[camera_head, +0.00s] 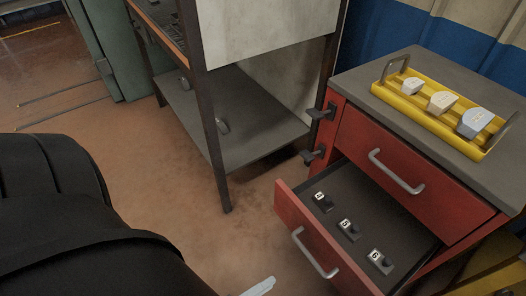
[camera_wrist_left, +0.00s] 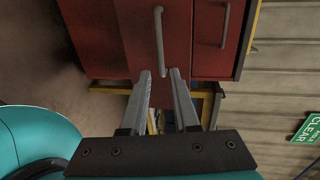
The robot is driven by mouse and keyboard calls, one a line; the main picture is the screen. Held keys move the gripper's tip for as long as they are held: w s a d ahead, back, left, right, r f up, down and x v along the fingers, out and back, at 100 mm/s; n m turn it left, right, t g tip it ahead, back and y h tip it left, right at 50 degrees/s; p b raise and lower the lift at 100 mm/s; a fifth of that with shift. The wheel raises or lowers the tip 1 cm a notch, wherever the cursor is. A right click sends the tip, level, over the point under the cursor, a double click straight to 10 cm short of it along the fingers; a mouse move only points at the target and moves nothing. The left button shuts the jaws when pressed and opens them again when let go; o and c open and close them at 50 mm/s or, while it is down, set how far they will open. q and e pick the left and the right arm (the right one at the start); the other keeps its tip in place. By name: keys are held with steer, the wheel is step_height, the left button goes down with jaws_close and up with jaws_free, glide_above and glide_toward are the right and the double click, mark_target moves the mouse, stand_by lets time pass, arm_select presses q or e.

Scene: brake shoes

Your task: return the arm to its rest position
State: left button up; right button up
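My left gripper shows in the head view only as a pale fingertip (camera_head: 258,287) at the bottom edge. In the left wrist view its two fingers (camera_wrist_left: 161,74) are apart with nothing held between them. A drawer handle (camera_wrist_left: 159,42) lies beyond and between the fingertips in that view. In the head view the open lower drawer's handle (camera_head: 315,253) stands clear of the fingertip, to its upper right. My right gripper is in neither view.
The red cabinet (camera_head: 437,195) has its lower drawer (camera_head: 408,259) pulled out, with several small numbered dark blocks (camera_head: 348,230) inside. The upper drawer (camera_head: 395,172) is shut. A yellow tray (camera_head: 399,103) with pale pieces stands on top. A metal table (camera_head: 250,143) stands behind.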

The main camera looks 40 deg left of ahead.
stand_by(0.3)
